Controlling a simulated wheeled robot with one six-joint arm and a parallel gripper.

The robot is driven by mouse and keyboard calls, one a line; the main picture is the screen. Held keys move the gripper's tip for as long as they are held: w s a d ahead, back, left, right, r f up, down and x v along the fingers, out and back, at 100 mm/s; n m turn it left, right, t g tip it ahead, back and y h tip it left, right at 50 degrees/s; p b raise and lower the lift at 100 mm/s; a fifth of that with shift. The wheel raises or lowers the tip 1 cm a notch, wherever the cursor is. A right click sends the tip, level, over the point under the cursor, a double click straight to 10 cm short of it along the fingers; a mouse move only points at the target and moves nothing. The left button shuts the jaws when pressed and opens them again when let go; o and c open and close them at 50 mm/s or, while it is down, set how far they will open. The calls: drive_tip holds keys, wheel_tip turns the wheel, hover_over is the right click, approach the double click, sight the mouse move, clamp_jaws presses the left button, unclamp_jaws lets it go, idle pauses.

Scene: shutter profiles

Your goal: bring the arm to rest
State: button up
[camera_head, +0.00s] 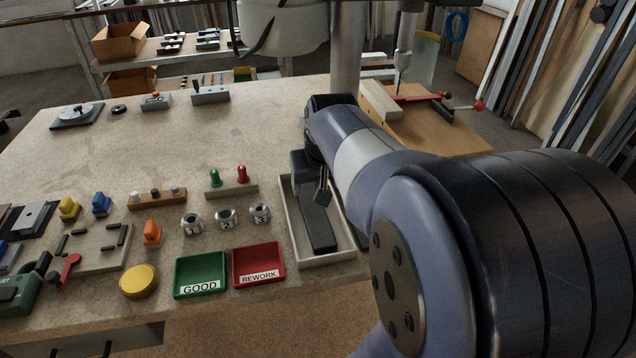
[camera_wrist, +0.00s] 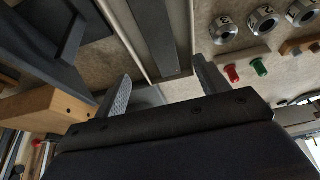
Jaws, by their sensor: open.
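My arm (camera_head: 375,165) reaches from the right front over the right side of the workbench (camera_head: 150,240). My gripper (camera_head: 323,190) hangs above a long pale tray (camera_head: 345,253) that holds a dark flat bar (camera_head: 318,232). In the wrist view, my gripper (camera_wrist: 160,95) has its two fingers wide apart with nothing between them. The dark bar (camera_wrist: 155,35) shows beyond the fingers, lying in the pale tray (camera_wrist: 113,25). Whether a fingertip touches the tray or bar is hard to tell.
Left of the tray stand a green GOOD tray (camera_head: 200,274), a red REWORK tray (camera_head: 258,264), numbered metal rings (camera_head: 226,218) and a block with green and red pegs (camera_head: 231,190). A wooden block (camera_head: 380,100) with a red-handled clamp stands behind my arm. The bench's back middle is clear.

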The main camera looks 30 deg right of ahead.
sight(312, 206)
drive_tip(key=b+x, duration=0.1)
drive_tip(key=x, duration=1.1)
drive_tip(key=shift+f, duration=0.4)
drive_tip(key=shift+w+r, duration=0.1)
drive_tip(key=shift+r, duration=1.15)
drive_tip(key=shift+f, duration=0.1)
